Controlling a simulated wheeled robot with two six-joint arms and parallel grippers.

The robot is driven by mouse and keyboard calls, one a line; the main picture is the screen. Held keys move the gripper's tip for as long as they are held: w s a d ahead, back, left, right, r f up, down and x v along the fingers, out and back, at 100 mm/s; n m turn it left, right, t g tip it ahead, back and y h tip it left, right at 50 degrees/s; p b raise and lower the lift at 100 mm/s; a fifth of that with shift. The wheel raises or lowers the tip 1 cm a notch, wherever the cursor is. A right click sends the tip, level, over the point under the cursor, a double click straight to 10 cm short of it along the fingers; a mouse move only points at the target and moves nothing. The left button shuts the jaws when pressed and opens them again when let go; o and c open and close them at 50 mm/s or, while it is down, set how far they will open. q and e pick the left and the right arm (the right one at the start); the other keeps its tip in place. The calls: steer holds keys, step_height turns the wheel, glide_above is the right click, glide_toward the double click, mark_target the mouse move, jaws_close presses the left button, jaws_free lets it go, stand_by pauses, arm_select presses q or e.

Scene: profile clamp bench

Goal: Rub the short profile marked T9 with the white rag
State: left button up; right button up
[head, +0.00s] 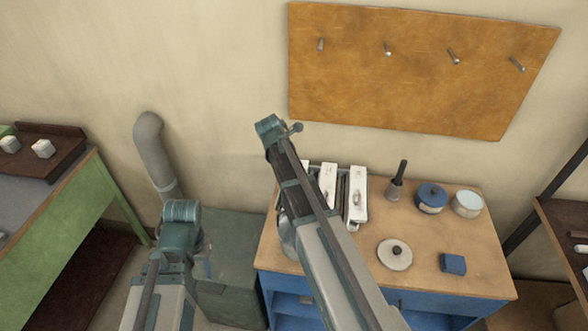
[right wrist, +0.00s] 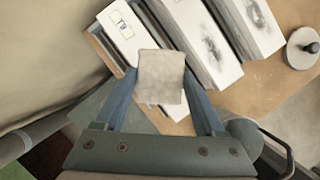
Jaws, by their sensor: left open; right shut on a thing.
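The short profile marked T9 (right wrist: 120,30) is a white block at the upper left of the right wrist view, its label facing up. In the head view my right arm hides most of that area. The white rag (right wrist: 160,80) is a small off-white pad between the fingers of my right gripper (right wrist: 160,98), which is shut on it. The rag appears just below and right of the T9 label; I cannot tell whether it touches the profile. My left gripper (head: 207,268) is open, partly hidden behind its arm, left of the bench and away from the profiles.
Two other white profiles with dark smudges (right wrist: 207,42) (right wrist: 250,22) lie beside T9 in dark holders. The wooden bench top (head: 430,262) also carries a brush (head: 396,184), two round tins (head: 431,198) (head: 467,204), a knobbed disc (head: 395,256) and a blue block (head: 453,264).

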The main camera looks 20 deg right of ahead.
steer(key=shift+r, duration=0.15)
step_height(320, 180, up, 3)
steer(key=p, duration=0.3)
